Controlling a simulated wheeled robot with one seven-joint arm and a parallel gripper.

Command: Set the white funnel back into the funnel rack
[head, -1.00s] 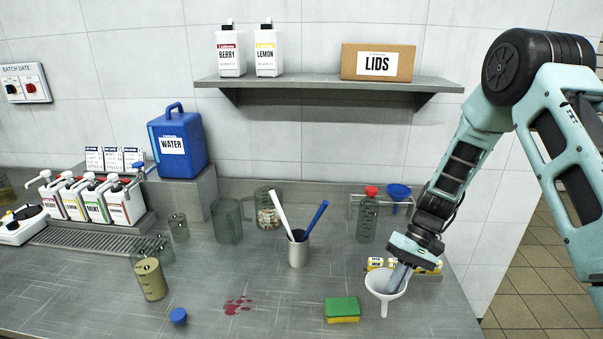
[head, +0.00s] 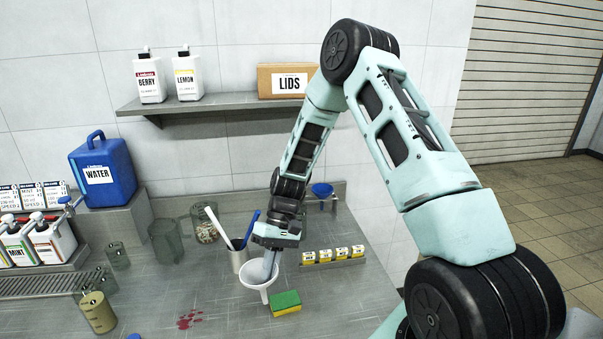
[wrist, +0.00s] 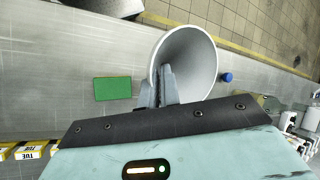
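The white funnel (head: 254,274) hangs mouth up, spout down, above the counter, just left of the sponge in the head view. My gripper (head: 270,264) is shut on its wall at the rim; in the wrist view the fingers (wrist: 165,86) straddle the edge of the funnel (wrist: 195,58). The funnel rack (head: 335,203) stands at the back of the counter behind my arm, holding a blue funnel (head: 322,189). My arm hides the rack's left part, so I cannot tell what is there.
A green-yellow sponge (head: 286,302) lies close to the funnel. A grey cup (head: 238,258) with a white and a blue utensil stands behind left. A red spill (head: 189,319) marks the front counter. A shelf (head: 200,103) hangs above.

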